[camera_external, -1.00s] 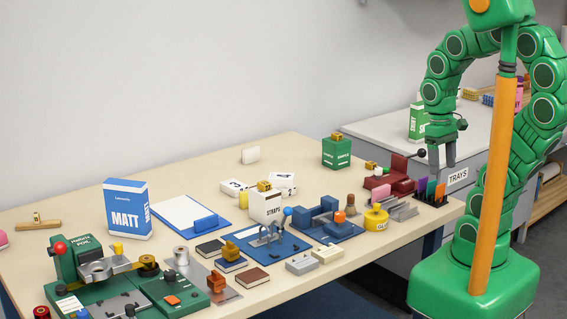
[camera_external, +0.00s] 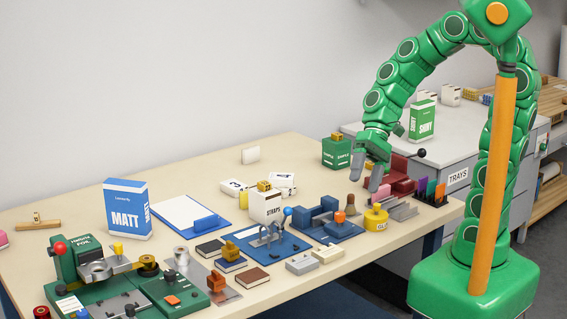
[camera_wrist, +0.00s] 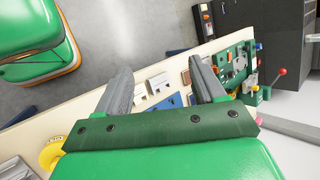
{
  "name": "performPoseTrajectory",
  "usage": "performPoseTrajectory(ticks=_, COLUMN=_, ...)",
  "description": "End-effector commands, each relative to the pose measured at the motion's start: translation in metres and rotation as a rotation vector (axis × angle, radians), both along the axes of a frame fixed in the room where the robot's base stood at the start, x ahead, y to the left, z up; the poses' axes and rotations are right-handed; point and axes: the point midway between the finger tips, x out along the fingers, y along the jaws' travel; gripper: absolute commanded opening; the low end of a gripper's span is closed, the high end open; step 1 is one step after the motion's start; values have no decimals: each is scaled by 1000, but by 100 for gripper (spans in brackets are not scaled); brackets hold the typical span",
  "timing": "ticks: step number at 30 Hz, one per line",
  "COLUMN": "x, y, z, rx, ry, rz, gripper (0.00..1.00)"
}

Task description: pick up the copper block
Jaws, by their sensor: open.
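My gripper (camera_external: 366,183) hangs above the back right part of the table, fingers pointing down, near the maroon device. In the wrist view my gripper (camera_wrist: 161,75) is open, with nothing between its two grey fingers. No block is clearly marked as copper. The likeliest is a copper-orange block (camera_external: 216,283) near the front edge, beside the green foil press, well to the left of my gripper. I cannot pick out the copper block surely in the wrist view.
A blue MATT box (camera_external: 127,210) stands at the left, and a white STRAPS box (camera_external: 265,207) mid-table. A green foil press (camera_external: 80,262) fills the front left. A maroon device (camera_external: 400,171) with a black ball lever is near my gripper. The table's back left is mostly clear.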

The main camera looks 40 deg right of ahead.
Motion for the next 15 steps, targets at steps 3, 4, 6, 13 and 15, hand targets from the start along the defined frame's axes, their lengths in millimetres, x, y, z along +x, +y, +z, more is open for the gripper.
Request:
performPoseTrajectory(ticks=3, x=8, y=40, z=5, rx=93, ry=75, rz=-39, gripper=69)
performPoseTrajectory(ticks=4, x=11, y=50, z=6, rx=114, ry=92, rz=-52, gripper=69)
performPoseTrajectory(ticks=6, x=17, y=71, z=9, rx=163, ry=133, rz=-84, gripper=69)
performPoseTrajectory(ticks=13, x=40, y=135, z=13, rx=286, ry=293, rz=-208, gripper=69)
performPoseTrajectory(ticks=15, x=48, y=152, z=11, rx=311, ry=341, rz=-254, gripper=69)
